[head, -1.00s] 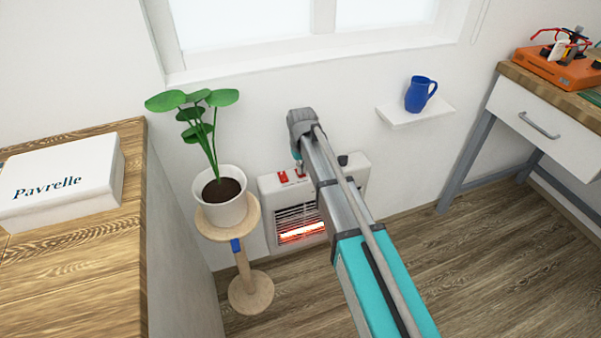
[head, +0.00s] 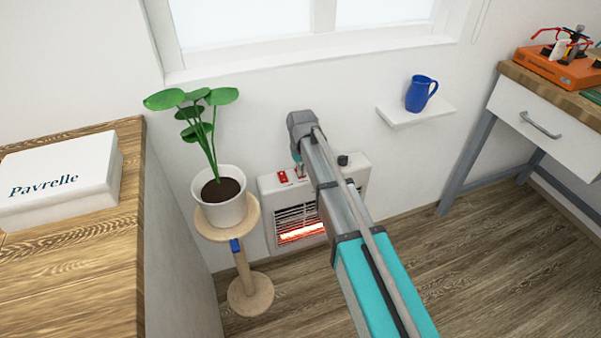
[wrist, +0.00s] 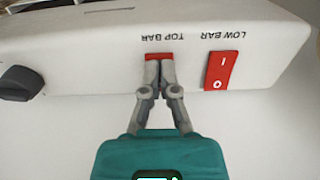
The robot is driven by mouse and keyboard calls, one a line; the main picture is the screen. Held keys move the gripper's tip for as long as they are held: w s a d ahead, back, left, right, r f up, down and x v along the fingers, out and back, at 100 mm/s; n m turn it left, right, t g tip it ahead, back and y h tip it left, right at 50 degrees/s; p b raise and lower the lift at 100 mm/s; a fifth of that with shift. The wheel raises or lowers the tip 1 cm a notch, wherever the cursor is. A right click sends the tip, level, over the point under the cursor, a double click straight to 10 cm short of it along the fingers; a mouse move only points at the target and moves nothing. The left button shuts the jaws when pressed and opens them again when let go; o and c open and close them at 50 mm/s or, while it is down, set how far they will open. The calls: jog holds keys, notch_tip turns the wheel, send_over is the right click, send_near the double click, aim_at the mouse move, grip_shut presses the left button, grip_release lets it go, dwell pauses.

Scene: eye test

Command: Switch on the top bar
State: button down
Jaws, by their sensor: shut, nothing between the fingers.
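The white heater (head: 267,213) is on the wall below the window. An orange glow shows low in its grille (head: 301,232); the upper part looks unlit, and my arm covers the right side. In the wrist view, upside down, the red TOP BAR switch (wrist: 153,57) is mostly hidden behind my fingertips. My gripper (wrist: 159,65) is shut and empty, its tips at that switch; I cannot tell whether they press it. The red LOW BAR switch (wrist: 221,70), marked I and O, is uncovered beside it.
A dark knob (wrist: 20,82) is on the heater's other end. A potted plant (head: 221,207) on a wooden stand (head: 249,292) is close to the heater's left. A blue jug (head: 419,95) stands on a small shelf (head: 413,115). Floor to the right is clear.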

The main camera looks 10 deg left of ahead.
jog(key=shift+r+p, duration=3.5)
jog(key=shift+p, duration=0.05)
jog(key=s+d+m, duration=0.2)
jog(key=s+d, duration=0.4)
jog(key=d, duration=0.6)
jog(key=s+d+m, duration=0.3)
jog(key=s+d, duration=0.2)
jog(key=d, duration=0.6)
jog(key=s+d+m, duration=0.2)
jog(key=s+d, duration=0.4)
jog(key=d, duration=0.6)
notch_tip(320, 180, up, 22)
jog(key=p, duration=2.1)
jog(key=shift+w+d+f+p, duration=0.15)
jog(key=shift+w+p, duration=0.1)
jog(key=shift+p, duration=0.1)
